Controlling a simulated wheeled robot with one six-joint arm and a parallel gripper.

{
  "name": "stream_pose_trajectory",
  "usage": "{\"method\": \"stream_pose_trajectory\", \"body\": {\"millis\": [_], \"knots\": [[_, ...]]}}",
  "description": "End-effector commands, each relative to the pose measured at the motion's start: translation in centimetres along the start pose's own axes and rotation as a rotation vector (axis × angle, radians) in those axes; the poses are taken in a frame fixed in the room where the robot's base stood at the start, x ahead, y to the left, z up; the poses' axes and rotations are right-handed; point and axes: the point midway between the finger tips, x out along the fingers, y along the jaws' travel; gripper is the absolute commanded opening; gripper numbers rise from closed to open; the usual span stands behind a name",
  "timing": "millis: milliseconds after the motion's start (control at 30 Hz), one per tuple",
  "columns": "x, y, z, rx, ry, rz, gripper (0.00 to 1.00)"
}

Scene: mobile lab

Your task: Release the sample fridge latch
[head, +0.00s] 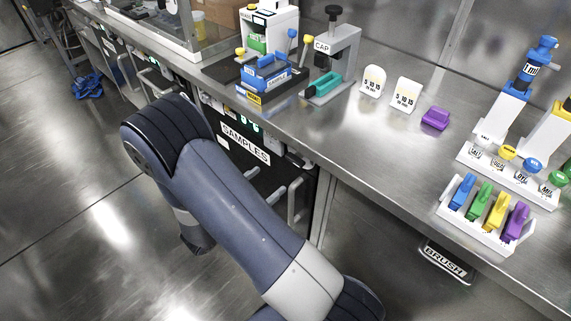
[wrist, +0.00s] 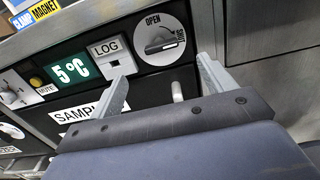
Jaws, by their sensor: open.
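The sample fridge has a black front with a SAMPLES label (head: 246,142), partly hidden by my arm in the head view. In the wrist view its panel holds a round grey latch dial (wrist: 163,44) marked OPEN at the top, with a second word at its right edge too small to read surely. The dial's handle lies roughly sideways, its pale line pointing right, away from OPEN. My gripper (wrist: 164,66) is open and empty, its fingers spread in front of the panel, below and to both sides of the dial. The head view does not show the fingers.
Beside the dial are a LOG box (wrist: 110,50) and a green 5 °C display (wrist: 71,70). A pale peg or handle (wrist: 178,91) shows between the fingers. The steel bench (head: 330,135) above carries a CAP press (head: 335,60) and a clamp rack (head: 476,228).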

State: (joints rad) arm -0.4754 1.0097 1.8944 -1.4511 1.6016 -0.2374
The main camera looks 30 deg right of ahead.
Motion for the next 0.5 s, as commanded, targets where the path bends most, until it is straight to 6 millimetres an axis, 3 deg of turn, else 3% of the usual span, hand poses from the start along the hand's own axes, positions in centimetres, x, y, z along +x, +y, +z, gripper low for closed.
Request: {"method": "stream_pose_trajectory", "body": {"millis": [500], "knots": [[8.1, -0.2, 0.0, 0.002, 0.001, -0.007, 0.78]]}}
